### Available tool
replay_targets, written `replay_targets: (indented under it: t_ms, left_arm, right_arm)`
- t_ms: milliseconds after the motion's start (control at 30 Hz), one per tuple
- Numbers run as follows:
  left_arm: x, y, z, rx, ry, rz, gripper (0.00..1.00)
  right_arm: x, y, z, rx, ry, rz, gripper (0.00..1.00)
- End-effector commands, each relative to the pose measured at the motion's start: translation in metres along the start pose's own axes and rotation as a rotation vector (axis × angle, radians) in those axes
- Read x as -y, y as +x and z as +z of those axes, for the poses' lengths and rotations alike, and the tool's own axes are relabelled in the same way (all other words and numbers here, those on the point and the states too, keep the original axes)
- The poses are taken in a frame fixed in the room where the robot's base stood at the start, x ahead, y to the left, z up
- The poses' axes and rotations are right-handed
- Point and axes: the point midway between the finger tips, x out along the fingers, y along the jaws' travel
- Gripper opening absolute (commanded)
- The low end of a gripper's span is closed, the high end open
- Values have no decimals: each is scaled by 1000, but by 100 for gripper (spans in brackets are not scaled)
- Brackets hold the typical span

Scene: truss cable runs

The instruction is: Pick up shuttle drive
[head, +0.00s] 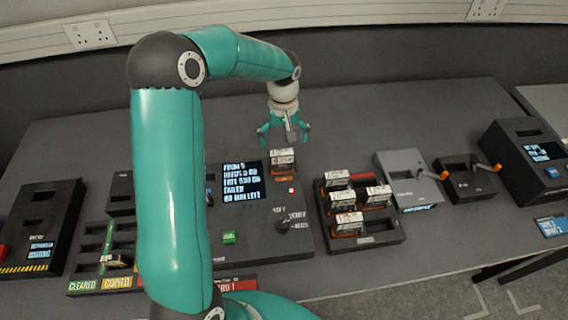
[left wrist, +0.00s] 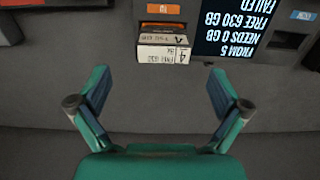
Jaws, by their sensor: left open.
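A drive (head: 282,158) with a white label and orange parts stands in a slot at the back right of the middle console. It also shows in the left wrist view as a white-labelled block (left wrist: 163,50) at top centre. I cannot confirm by a readable name that it is the shuttle drive. My left gripper (head: 284,135) is open and empty, just behind and above this drive. In the left wrist view its fingers (left wrist: 157,88) are spread wide, with the drive beyond them and grey table between. My right gripper is not in view.
The console screen (head: 243,183) shows text. To its right, a black rack (head: 376,242) holds several similar drives. A grey box (head: 402,163) and a black box (head: 462,184) with orange-tipped levers stand further right. A labelled tray (head: 122,240) lies left. Table behind the console is clear.

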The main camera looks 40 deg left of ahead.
Motion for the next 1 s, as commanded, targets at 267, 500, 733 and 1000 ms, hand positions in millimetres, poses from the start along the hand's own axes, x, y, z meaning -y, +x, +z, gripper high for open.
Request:
replay_targets:
  t_ms: [267,500,733,1000]
  left_arm:
    - [-1,33,0,0,1,0,100]
    - [-2,53,-3,1,2,-1,100]
    - [-2,83,-5,0,4,-1,100]
    - [-2,84,-5,-1,4,0,100]
  right_arm:
    - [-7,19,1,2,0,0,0]
    - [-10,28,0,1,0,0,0]
    - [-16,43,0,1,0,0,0]
    - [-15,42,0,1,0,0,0]
